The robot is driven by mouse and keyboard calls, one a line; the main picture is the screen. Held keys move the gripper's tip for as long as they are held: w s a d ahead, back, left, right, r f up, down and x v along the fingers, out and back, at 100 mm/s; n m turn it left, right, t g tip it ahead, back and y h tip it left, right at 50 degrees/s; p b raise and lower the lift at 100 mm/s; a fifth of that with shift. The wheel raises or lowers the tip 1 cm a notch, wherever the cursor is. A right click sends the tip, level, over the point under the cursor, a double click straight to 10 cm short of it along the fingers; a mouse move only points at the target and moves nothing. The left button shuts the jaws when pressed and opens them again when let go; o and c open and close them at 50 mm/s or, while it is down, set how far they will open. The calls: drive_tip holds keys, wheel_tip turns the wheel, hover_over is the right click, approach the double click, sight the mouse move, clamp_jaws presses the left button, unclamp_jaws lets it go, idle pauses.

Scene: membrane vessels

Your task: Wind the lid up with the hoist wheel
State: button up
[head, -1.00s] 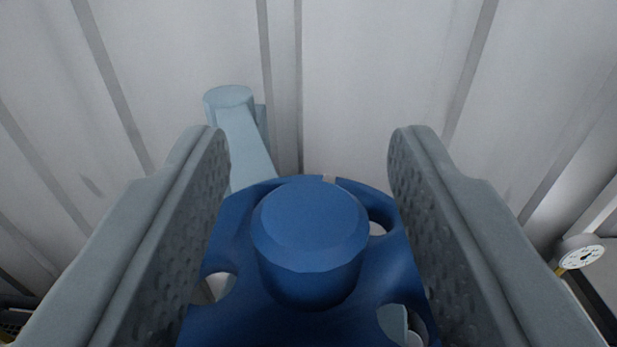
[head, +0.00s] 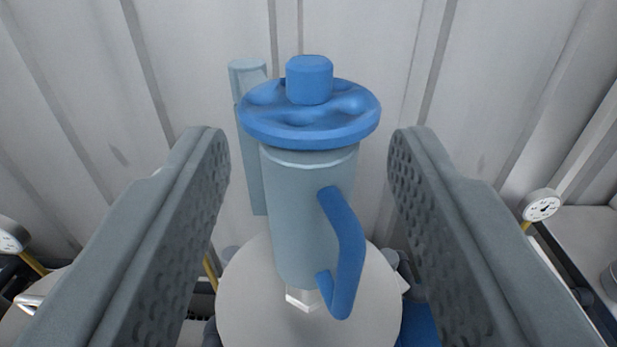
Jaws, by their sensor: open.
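The blue hoist wheel (head: 300,122), a dished disc with a raised round hub, sits on top of an upright grey-blue cylinder (head: 305,205). A bent blue handle (head: 347,245) stands out from the cylinder's front right side. My gripper (head: 308,135) is open and empty, with one grey textured finger on each side of the picture. The wheel shows in the gap between the fingers, apart from both. A pale round top (head: 250,300), possibly the lid, lies below the cylinder. Its far edge is partly hidden by the cylinder.
A grey-blue post (head: 250,150) stands just behind the cylinder on the left. Dial gauges stand at the right (head: 541,206) and left (head: 12,236). A ribbed pale wall (head: 400,60) closes off the back. A grey surface (head: 590,240) lies at the right.

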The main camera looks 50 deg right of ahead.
sight(311, 61)
drive_tip(key=shift+v, duration=2.7)
drive_tip(key=shift+o, duration=0.2)
wheel_tip(311, 61, up, 7)
drive_tip(key=d+g+y, duration=0.1)
drive_tip(key=g+y, duration=0.2)
drive_tip(key=shift+y, duration=0.3)
drive_tip(key=x, duration=1.8)
drive_tip(key=shift+w+a, duration=0.15)
drive_tip(key=shift+w, duration=0.15)
drive_tip(key=shift+c, duration=0.2)
drive_tip(key=c, duration=1)
drive_tip(key=shift+o, duration=0.2)
